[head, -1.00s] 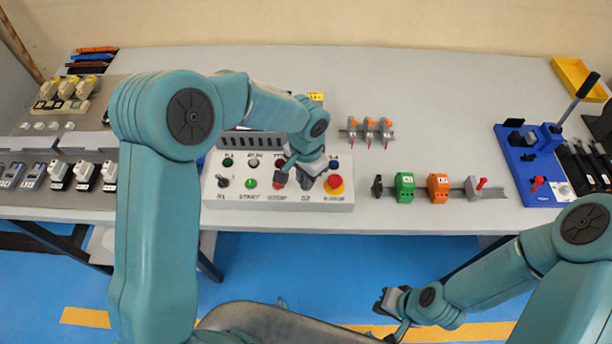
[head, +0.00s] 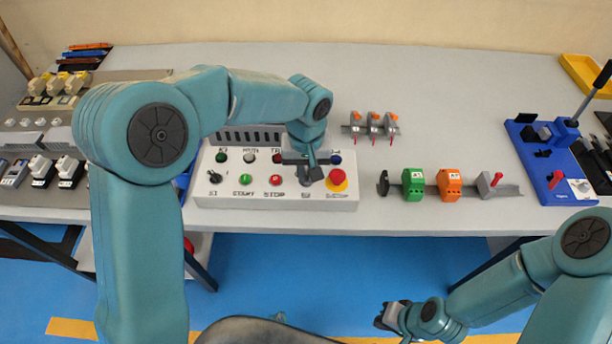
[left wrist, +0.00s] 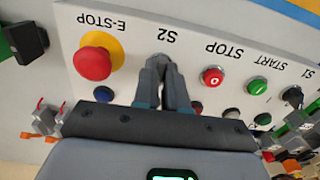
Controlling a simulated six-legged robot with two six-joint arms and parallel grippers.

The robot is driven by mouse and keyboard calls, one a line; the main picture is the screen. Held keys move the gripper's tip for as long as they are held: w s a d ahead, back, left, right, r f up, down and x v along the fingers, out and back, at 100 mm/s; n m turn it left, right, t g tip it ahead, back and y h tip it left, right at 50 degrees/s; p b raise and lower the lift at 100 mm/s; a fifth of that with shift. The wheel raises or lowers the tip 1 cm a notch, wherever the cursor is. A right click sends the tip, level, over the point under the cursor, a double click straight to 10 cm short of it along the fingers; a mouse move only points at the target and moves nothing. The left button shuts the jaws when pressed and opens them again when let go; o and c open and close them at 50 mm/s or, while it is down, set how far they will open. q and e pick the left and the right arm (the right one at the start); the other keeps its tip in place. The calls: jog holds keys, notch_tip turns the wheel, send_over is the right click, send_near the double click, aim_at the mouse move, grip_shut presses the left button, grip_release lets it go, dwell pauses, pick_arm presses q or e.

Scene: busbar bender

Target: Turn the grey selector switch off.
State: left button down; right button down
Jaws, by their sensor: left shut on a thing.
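The grey selector switch (left wrist: 160,61), labelled S2, sits on the white control panel (head: 225,201) between the red STOP button and the E-STOP. My left gripper (head: 306,178) is over it, pointing down at the panel. In the left wrist view my left gripper's fingers (left wrist: 162,78) are close together, shut on the switch's knob, which they mostly hide. The knob's angle cannot be told. My right gripper (head: 388,316) hangs in front of the table, low and away from the panel; its jaw opening is unclear.
Close beside my left gripper is the red E-STOP mushroom (head: 337,180) on its yellow ring. The red STOP button (head: 275,181), the green START button (head: 245,179) and the black S1 switch (head: 215,177) lie to the left. A rail with green and orange blocks (head: 450,184) stands right.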

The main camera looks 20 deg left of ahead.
aim_at(306, 176)
pick_arm(q)
jog(key=n+b, duration=0.2)
jog(key=n, duration=0.2)
jog(key=shift+w+n, duration=0.1)
jog(key=shift+n, duration=0.2)
jog(key=shift+n+b, duration=0.65)
jog(key=shift+n, duration=1.25)
jog(key=c, duration=1.2)
grip_release()
jog(key=shift+r, duration=0.1)
notch_tip(306, 176, up, 16)
jog(key=shift+r+p, duration=0.1)
jog(key=shift+p, duration=1)
